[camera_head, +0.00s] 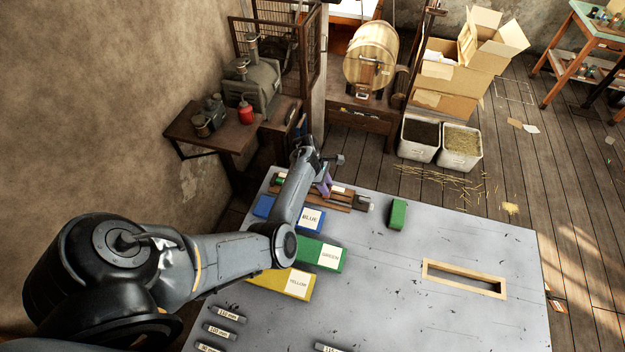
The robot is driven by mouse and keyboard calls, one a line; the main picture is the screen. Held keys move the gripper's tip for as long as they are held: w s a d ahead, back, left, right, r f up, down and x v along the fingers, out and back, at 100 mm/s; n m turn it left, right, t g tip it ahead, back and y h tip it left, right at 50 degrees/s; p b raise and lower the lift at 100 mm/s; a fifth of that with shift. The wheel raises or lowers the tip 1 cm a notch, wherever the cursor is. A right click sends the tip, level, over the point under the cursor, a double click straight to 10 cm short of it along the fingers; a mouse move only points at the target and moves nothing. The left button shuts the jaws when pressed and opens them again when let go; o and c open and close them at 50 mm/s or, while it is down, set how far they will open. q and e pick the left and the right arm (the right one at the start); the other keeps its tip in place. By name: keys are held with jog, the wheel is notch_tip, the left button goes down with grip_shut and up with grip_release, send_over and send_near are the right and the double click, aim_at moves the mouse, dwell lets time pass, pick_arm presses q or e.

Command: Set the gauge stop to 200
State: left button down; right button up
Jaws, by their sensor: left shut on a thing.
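The gauge stop appears to be the brown wooden rail (345,203) at the far left of the grey table, with a small purple part (326,186) on it. Its scale and setting are too small to read. My left arm reaches in from the left over the colored blocks. My left gripper (325,177) is at the purple part and shut on it, as far as I can tell; its fingertips are partly hidden by the wrist. My right gripper is not in view.
Labelled blue (311,218), green (330,257) and yellow (298,284) blocks lie beside the arm. A small green block (398,214) stands near the far edge. A wooden-framed slot (463,267) is at right. Labelled grey bars (230,314) lie in front. The table's middle is clear.

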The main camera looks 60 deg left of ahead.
pick_arm(q)
jog(key=shift+w+d, duration=0.6)
jog(key=shift+d, duration=0.05)
jog(key=c, duration=0.8)
grip_release()
jog(key=shift+o, duration=0.2)
jog(key=shift+s+a, duration=0.1)
jog(key=shift+r, duration=0.25)
jog(key=v, duration=1)
jog(key=shift+r, duration=0.15)
